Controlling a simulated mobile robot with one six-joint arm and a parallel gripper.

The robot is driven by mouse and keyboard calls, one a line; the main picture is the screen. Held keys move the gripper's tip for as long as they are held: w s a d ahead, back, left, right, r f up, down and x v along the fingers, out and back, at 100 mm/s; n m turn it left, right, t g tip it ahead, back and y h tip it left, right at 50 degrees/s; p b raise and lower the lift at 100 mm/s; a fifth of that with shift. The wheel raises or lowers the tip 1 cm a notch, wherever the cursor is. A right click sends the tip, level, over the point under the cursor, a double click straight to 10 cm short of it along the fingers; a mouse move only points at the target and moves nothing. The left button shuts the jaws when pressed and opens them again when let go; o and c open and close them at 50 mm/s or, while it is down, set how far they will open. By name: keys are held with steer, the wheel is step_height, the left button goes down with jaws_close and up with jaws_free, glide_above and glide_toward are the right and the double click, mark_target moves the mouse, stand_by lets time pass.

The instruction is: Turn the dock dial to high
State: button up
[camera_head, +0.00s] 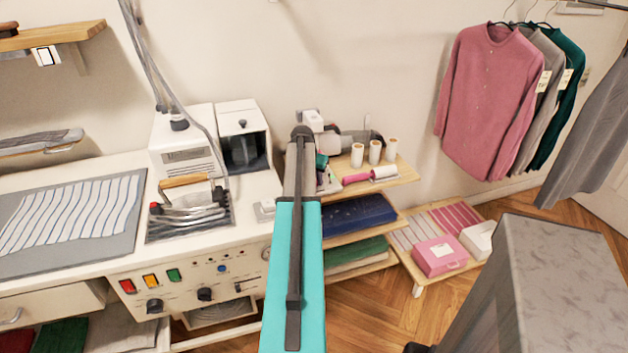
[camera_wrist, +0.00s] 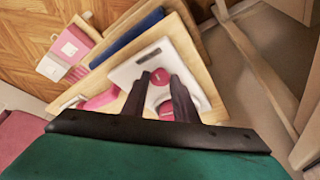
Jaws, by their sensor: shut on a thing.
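My gripper (camera_wrist: 160,82) shows in the wrist view as two dark fingers. They are closed around a red round piece (camera_wrist: 160,76) that stands on a white square plate (camera_wrist: 130,70). A second red round piece (camera_wrist: 165,109) is between the fingers, closer to the palm. I cannot tell from the markings which is the dock dial or what setting it has. In the head view my arm covers this spot, and the fingertips are hidden.
The wooden shelf unit (camera_head: 398,170) holds white spools (camera_head: 375,152) and a pink spool (camera_head: 355,179). At left, the ironing station's front panel has black dials (camera_head: 205,294) and coloured switches (camera_head: 150,281). A pink box (camera_head: 439,256) sits low at right. Clothes (camera_head: 488,100) hang on the right.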

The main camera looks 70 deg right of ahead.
steer(key=n+t, duration=0.1)
steer(key=n, duration=0.1)
steer(key=s+n+t, duration=0.1)
steer(key=n, duration=0.2)
steer(key=shift+n+y, duration=0.3)
steer(key=shift+s+d+n+t+y+b, duration=0.1)
steer(key=shift+n+t+y+b, duration=0.2)
steer(key=shift+n, duration=1)
steer(key=shift+s+d+n+t+y+b, duration=0.1)
steer(key=shift+n+t+y, duration=0.3)
steer(key=shift+n, duration=0.9)
steer(key=o, duration=1.1)
steer(key=shift+c, duration=0.2)
steer(key=shift+r, duration=0.15)
steer(key=b+v, duration=0.1)
steer(key=v, duration=1.2)
steer(key=shift+s+a, duration=0.15)
steer(key=shift+s, duration=0.15)
steer(key=shift+r, duration=0.1)
